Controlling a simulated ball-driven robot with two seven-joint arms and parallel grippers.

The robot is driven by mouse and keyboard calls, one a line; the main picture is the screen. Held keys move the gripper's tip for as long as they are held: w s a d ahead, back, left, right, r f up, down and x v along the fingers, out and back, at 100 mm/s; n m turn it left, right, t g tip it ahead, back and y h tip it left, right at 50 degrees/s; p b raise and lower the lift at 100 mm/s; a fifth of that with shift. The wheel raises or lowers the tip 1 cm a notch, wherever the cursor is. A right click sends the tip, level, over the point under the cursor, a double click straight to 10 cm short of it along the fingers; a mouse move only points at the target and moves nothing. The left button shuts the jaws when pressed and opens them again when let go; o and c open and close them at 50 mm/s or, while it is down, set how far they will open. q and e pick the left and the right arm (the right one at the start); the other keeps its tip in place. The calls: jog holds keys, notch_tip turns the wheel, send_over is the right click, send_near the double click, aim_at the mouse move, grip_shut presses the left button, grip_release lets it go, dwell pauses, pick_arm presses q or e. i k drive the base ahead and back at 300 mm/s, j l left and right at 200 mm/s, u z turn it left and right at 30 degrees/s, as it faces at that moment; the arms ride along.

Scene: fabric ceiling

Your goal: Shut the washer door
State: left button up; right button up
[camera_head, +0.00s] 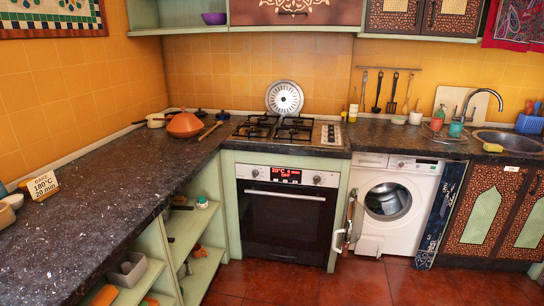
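The white washer (424,205) stands under the dark counter, right of the oven. Its round drum opening (388,201) is uncovered. The washer door (349,222) stands open at the left side of the washer, seen nearly edge-on and swung out in front of the cabinet edge. Neither of my grippers shows in the head view.
The oven (287,212) is shut, left of the washer door. A dark patterned towel or panel (438,218) stands right of the washer, beside the patterned cabinet doors (490,220). The red tiled floor (355,283) in front is clear.

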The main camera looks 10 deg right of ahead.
aim_at(352, 206)
jog(key=i+z, duration=0.1)
jog(key=i, duration=0.45)
jog(key=i+j+z, duration=0.15)
jog(key=i, duration=0.35)
jog(key=i+j+z, duration=0.1)
jog(key=i+z, duration=0.25)
jog(key=i+j+z, duration=0.15)
jog(key=i+z, duration=0.25)
jog(key=i+j+z, duration=0.15)
jog(key=j+z, duration=0.2)
jog(key=l, duration=0.1)
